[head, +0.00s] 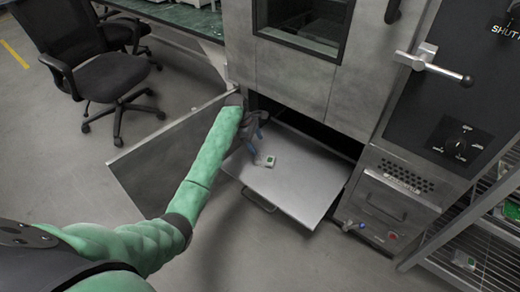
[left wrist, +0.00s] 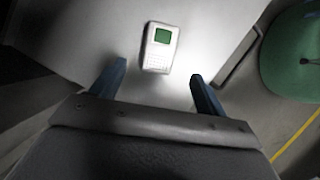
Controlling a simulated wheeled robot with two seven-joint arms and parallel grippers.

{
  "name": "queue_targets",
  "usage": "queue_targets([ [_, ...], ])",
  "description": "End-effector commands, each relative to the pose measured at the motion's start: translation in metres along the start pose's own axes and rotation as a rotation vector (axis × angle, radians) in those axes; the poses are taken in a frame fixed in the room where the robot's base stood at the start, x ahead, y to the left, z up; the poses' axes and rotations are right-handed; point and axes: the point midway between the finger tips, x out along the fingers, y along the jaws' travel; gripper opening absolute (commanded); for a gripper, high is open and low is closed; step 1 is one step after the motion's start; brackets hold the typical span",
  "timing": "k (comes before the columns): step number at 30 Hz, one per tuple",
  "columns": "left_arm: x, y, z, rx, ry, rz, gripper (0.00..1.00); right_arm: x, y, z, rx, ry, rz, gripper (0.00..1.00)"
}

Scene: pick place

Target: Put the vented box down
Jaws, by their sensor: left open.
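The vented box (head: 265,160) is a small white box with a green square panel. It lies on the pulled-out metal tray (head: 290,188) near its left side. In the left wrist view the box (left wrist: 160,48) lies just beyond the fingertips, with the green panel and small vent marks facing up. My left gripper (head: 257,143) is open and empty, close to the box at the tray's left side; its blue fingers (left wrist: 158,78) are apart, with the box ahead of the gap. My right gripper is not in view.
An open cabinet door (head: 165,150) stands left of my left arm. The cabinet (head: 290,75) rises above the tray. A control panel with a lever (head: 435,66) and a wire rack (head: 470,235) are at the right. Office chairs (head: 95,70) stand at the upper left.

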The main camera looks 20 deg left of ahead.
Motion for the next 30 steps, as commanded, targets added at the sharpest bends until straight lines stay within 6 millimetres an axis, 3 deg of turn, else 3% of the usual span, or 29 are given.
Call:
queue_targets([
  [4, -0.017, 0.0, 0.0, 0.0, 0.0, 0.001, 0.74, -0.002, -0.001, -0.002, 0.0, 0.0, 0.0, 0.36],
  [11, -0.025, 0.0, 0.0, -0.001, 0.0, 0.0, 0.74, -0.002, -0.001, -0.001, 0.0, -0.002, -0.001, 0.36],
  [25, -0.023, -0.002, 0.0, 0.007, 0.003, 0.0, 0.74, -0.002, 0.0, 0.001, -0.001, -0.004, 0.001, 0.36],
  [30, -0.004, -0.029, -0.002, 0.107, 0.032, 0.007, 0.74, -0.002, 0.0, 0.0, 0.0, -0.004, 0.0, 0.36],
])
